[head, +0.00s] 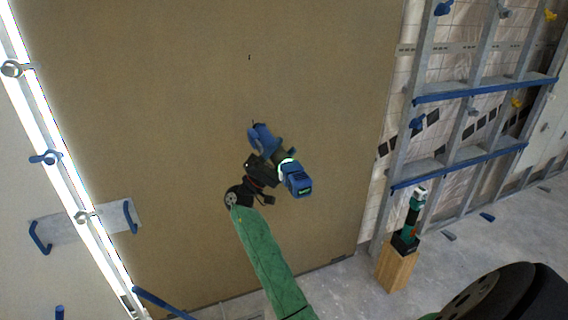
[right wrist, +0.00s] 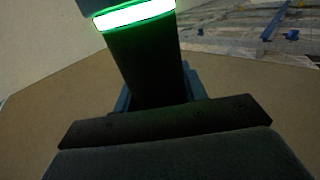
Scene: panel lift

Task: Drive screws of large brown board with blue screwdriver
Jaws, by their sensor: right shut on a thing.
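The large brown board (head: 190,90) stands upright and fills the middle of the head view; it also shows in the right wrist view (right wrist: 40,110). A small dark mark, perhaps a screw, shows on its upper part. The blue screwdriver (head: 296,181) has a blue body, a dark grip and a lit green-white ring. My right gripper (head: 268,168) is shut on its grip. The tool's blue front end points up toward the board; I cannot tell whether its tip touches. In the right wrist view the grip and glowing ring (right wrist: 135,14) show close up. My left gripper is not in view.
A metal stud frame (head: 480,85) with blue rails and clamps stands at right. A teal and black tool (head: 412,215) stands on a wooden block (head: 397,268). A bright light strip (head: 60,165) and blue handles (head: 40,238) are at left. Grey floor shows at lower right.

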